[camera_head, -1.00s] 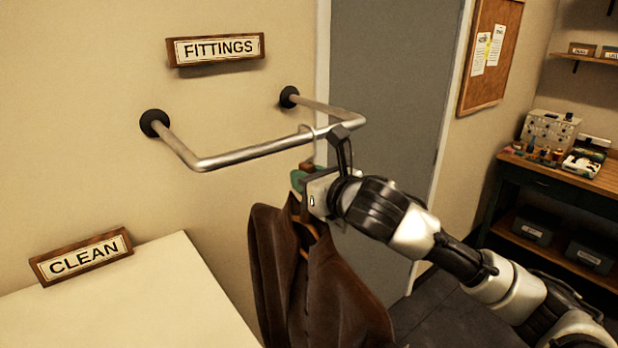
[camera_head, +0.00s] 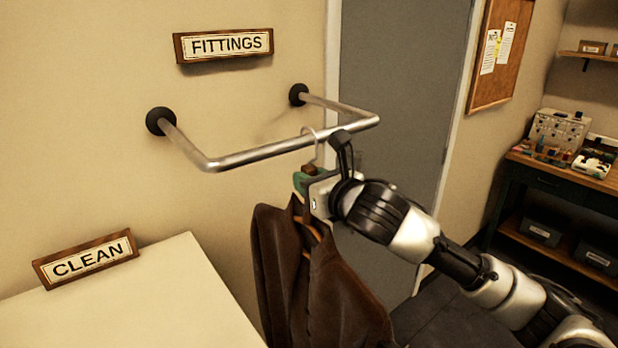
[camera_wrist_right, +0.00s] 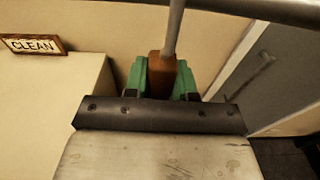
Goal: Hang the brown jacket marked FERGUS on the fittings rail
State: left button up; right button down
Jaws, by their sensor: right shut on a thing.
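The brown jacket (camera_head: 325,285) hangs from a wooden hanger (camera_head: 312,232) below the fittings rail (camera_head: 255,153). No FERGUS marking is readable from here. My right gripper (camera_head: 308,184) is shut on the hanger's wooden neck, just under the rail; in the right wrist view its green finger pads (camera_wrist_right: 160,80) press on both sides of the wooden block (camera_wrist_right: 160,72). The hanger's metal hook (camera_head: 318,150) rises to the rail, and its curved top shows at the front bar. Whether the hook rests on the bar, I cannot tell. My left gripper is not in view.
The FITTINGS sign (camera_head: 223,45) is on the wall above the rail. A pale surface with the CLEAN sign (camera_head: 86,259) lies at lower left. A grey door (camera_head: 400,90) stands behind the arm. A workbench (camera_head: 565,175) with equipment is at right.

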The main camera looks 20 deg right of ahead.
jog(key=shift+w+a, duration=0.1)
jog(key=shift+w, duration=0.2)
jog(key=c, duration=1.2)
grip_release()
jog(key=o, duration=0.4)
jog(key=shift+s, duration=0.25)
jog(key=shift+c, duration=0.2)
jog(key=shift+f, duration=0.2)
jog(key=shift+s, duration=0.1)
jog(key=b+v, duration=0.4)
jog(key=v, duration=0.5)
jog(key=shift+s+d+r, duration=0.1)
jog(key=shift+d, duration=0.1)
jog(key=shift+s+d+r, duration=0.2)
jog(key=shift+s, duration=0.45)
